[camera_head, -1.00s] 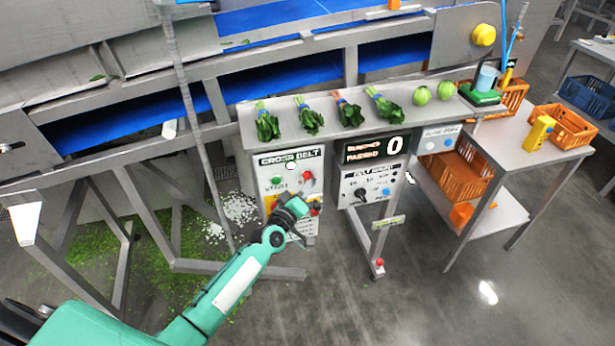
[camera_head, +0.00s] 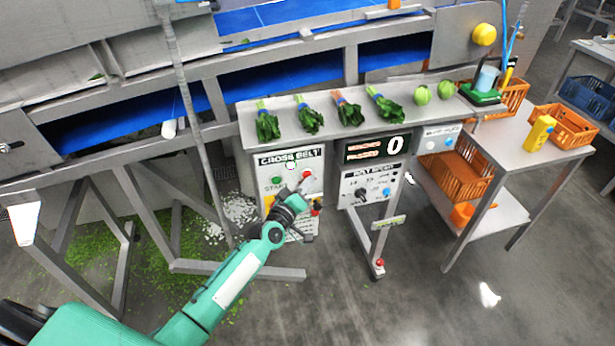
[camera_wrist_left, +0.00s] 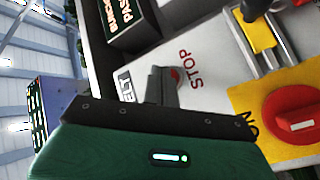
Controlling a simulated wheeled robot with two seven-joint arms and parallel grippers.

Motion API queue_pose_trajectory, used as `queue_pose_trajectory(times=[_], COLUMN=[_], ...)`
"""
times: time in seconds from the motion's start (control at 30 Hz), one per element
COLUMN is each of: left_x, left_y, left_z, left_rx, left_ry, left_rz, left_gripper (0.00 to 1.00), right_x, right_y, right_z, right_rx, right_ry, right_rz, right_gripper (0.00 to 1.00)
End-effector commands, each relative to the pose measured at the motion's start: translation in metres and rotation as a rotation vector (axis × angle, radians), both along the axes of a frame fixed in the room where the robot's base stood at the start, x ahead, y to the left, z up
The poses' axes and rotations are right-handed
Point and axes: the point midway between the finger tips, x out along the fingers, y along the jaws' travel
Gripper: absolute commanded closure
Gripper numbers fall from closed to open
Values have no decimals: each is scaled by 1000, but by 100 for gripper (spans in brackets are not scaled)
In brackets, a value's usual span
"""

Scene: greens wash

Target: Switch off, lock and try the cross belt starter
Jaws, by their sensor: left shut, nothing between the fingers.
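The cross belt starter (camera_head: 266,163) is a pale panel under the shelf, with a green start button (camera_head: 277,181) and a red stop button (camera_head: 307,175). In the left wrist view the stop button (camera_wrist_left: 175,77) is partly hidden behind my fingers, beside the word STOP. A red rotary switch (camera_wrist_left: 296,117) on a yellow plate (camera_wrist_left: 250,100) is at the right of that view. My left gripper (camera_head: 302,186) is shut and empty, with its tips at or just before the stop button; contact cannot be told. My right gripper is not in view.
A second panel with a blue knob (camera_head: 386,191) stands to the right, under a display reading 0 (camera_head: 375,147). Bunched greens (camera_head: 309,118) lie on the shelf (camera_head: 330,92) above. A side table (camera_head: 515,150) with orange crates (camera_head: 564,125) stands at the right.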

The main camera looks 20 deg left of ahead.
Motion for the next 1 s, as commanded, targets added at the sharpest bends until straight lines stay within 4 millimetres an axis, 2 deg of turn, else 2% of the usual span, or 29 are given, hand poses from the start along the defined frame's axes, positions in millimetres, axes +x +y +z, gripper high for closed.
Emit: queue_pose_trajectory(times=[0.53, 1.0], left_x=[6, 0], left_y=[4, 1], left_z=[0, 2], left_rx=[1, 0], left_ry=[-1, -1], left_rz=[1, 1], left_gripper=[100, 100], right_x=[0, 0], right_y=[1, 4], right_z=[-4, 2], right_rx=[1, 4], right_ry=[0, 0], right_rz=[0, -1], right_gripper=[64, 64])
